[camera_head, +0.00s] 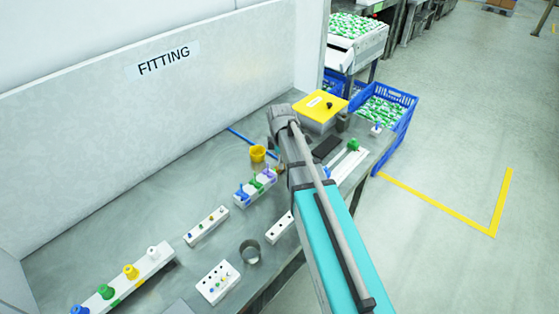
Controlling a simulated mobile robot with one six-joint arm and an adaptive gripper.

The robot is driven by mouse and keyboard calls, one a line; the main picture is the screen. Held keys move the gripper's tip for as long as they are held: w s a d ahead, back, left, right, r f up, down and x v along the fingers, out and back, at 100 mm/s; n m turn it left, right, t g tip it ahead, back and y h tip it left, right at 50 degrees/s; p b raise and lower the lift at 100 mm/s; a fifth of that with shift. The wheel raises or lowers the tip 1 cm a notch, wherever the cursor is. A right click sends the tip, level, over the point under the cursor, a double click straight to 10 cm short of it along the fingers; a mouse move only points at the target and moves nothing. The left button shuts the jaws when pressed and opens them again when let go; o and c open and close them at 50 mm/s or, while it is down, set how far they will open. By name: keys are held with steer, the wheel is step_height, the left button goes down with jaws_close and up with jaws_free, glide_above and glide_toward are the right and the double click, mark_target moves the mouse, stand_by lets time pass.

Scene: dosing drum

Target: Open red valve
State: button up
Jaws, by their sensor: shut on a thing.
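No red valve shows in the head view; it may be hidden behind my arm or out of the picture. A white block with blue, green and purple valve-like handles (256,186) stands on the bench, and its far end runs close to my arm. A longer white rail (126,279) at the lower left carries blue, green, yellow and white knobs. My arm reaches from the lower right over the bench, and its wrist end is near the bench middle. My gripper is hidden behind the arm, so its jaws and anything in them cannot be seen.
The bench (160,215) also bears a yellow cup (258,153), a grey ring (250,251), small white blocks with holes (217,282) and a yellow-topped box (319,110). A blue crate (401,127) stands beyond its right edge. A white wall panel (150,110) backs it.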

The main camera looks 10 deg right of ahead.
steer(key=shift+s, duration=0.15)
steer(key=m, duration=0.9)
steer(key=shift+s+d, duration=0.1)
stand_by(0.4)
steer(key=o, duration=1.1)
steer(key=shift+o, duration=0.2)
steer(key=shift+w, duration=0.2)
